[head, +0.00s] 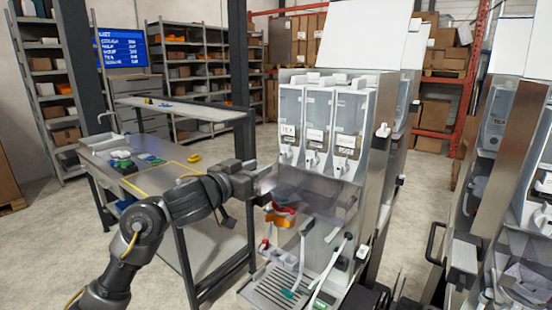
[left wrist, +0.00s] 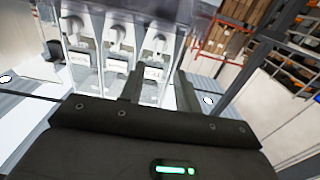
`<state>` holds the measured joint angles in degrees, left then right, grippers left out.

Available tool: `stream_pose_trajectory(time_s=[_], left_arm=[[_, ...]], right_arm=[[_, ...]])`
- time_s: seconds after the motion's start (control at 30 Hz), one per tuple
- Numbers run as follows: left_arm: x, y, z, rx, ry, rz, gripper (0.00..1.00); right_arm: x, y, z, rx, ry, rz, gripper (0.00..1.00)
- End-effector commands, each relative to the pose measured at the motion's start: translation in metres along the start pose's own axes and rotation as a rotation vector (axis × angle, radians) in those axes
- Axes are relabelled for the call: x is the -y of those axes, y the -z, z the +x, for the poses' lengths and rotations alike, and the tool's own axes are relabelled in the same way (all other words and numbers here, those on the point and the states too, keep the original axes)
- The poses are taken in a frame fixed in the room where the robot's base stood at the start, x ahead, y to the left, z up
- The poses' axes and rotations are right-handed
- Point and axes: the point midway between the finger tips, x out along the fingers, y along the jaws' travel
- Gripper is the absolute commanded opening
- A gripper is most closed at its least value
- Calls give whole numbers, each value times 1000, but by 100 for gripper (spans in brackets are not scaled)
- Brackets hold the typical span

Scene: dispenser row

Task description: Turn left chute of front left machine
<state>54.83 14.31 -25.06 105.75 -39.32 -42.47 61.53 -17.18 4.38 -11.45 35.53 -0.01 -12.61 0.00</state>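The front left machine (head: 318,110) is a silver and white dispenser with three clear canisters. Under the canisters are a left chute (head: 285,155), a middle chute (head: 311,160) and a right chute (head: 339,167), all white. My left gripper (head: 266,183) is at the machine's left front, a little below the left chute, its tips partly hidden. In the left wrist view, my left gripper (left wrist: 160,88) has its two dark fingers apart, with nothing held. The three chutes show ahead of it; one chute (left wrist: 158,43) appears above the gap between the fingers. My right gripper is not seen.
Orange and red parts (head: 281,214) and levers sit below the chutes, above a drip tray (head: 282,288). A metal worktable (head: 150,185) stands left of the machine. More machines (head: 505,170) stand at the right, with open floor between.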

Motion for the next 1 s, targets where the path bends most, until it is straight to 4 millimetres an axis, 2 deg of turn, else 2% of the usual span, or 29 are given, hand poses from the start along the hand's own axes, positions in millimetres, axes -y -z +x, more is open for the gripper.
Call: stream_pose_trajectory(time_s=[0.2,0.43,0.6,0.87,1.0], left_arm=[[0,2,43,3,0,-3,33],[0,2,75,2,0,-1,33],[0,0,84,1,1,1,33],[0,0,85,0,1,1,33],[0,0,85,0,1,1,16]], right_arm=[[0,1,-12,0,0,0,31],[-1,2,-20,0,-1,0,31],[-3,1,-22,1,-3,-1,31],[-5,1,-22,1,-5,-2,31],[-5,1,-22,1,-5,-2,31]])
